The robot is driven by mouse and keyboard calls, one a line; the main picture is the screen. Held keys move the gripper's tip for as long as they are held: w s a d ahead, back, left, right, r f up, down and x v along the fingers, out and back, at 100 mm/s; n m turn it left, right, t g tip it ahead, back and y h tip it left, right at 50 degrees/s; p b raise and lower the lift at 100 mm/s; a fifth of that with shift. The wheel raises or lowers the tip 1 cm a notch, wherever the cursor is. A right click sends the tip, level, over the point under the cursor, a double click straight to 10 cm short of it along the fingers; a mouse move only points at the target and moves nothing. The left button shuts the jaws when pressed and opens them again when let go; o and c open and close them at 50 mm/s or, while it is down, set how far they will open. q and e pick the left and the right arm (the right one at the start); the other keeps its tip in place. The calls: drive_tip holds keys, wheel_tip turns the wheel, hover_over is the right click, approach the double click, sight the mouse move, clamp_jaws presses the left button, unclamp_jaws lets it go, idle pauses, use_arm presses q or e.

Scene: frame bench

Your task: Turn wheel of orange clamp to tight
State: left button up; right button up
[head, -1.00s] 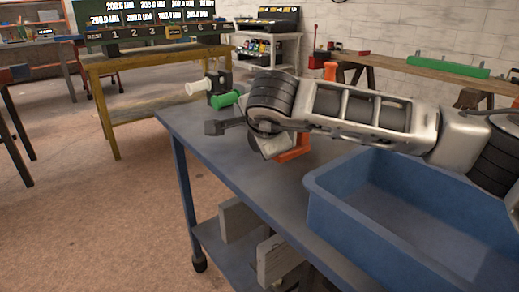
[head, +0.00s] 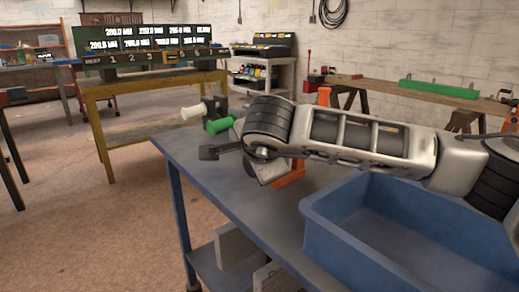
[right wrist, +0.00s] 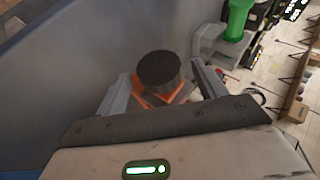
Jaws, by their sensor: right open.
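In the right wrist view, the clamp's orange body (right wrist: 146,96) lies beneath a dark, round, ridged wheel (right wrist: 160,72). My right gripper (right wrist: 161,80) is open, with one finger on each side of the wheel; I cannot tell whether they touch it. My left gripper is not in view.
A blue bin (head: 325,235) stands on the bench (head: 200,175) at the right, under my arm. Open floor lies left.

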drive_tip(key=p+v, duration=0.1)
drive_tip(key=v, duration=1.4)
